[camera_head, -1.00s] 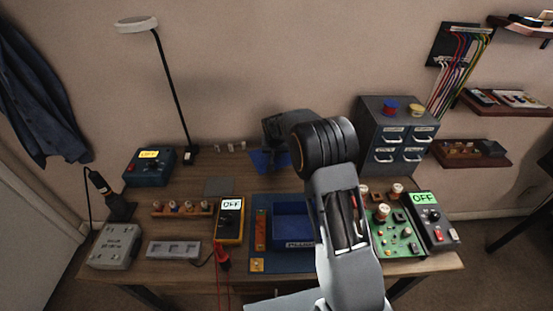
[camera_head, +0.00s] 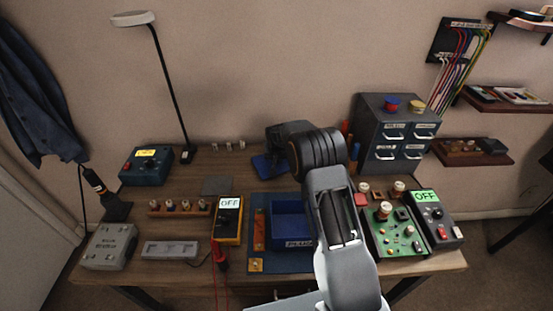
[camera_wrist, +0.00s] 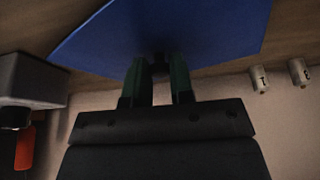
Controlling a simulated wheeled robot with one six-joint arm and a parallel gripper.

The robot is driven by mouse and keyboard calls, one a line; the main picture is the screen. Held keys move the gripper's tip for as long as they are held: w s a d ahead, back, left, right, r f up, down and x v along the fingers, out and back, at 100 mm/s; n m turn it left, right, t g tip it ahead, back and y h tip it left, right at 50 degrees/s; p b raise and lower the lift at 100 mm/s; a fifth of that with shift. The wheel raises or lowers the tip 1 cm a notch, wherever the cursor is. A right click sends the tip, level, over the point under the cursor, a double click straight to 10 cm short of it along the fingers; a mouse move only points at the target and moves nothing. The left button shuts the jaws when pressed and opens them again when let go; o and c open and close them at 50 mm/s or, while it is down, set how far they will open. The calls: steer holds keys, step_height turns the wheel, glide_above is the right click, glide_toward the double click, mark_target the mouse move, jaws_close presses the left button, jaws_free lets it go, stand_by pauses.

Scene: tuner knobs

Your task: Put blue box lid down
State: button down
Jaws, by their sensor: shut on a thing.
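The blue lid (camera_head: 262,168) is at the back middle of the workbench in the head view, close over or on the wood; I cannot tell whether it touches. In the wrist view the lid (camera_wrist: 165,35) fills the upper part of the picture. My gripper (camera_wrist: 157,68) is shut on the lid, with its two greenish fingertips meeting at a small dark grip on it. In the head view the gripper and wrist hide part of the lid. The open blue box (camera_head: 290,226) stands on a blue mat (camera_head: 257,240) at the front middle, partly hidden by my arm.
A grey drawer cabinet (camera_head: 394,150) stands right of the lid. Small pale knobs (camera_head: 228,146) stand behind it to the left. A yellow meter (camera_head: 228,220) and a green board (camera_head: 392,235) flank the box.

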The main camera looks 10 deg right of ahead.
steer(key=shift+f, duration=0.2)
steer(key=c, duration=1)
jaws_free()
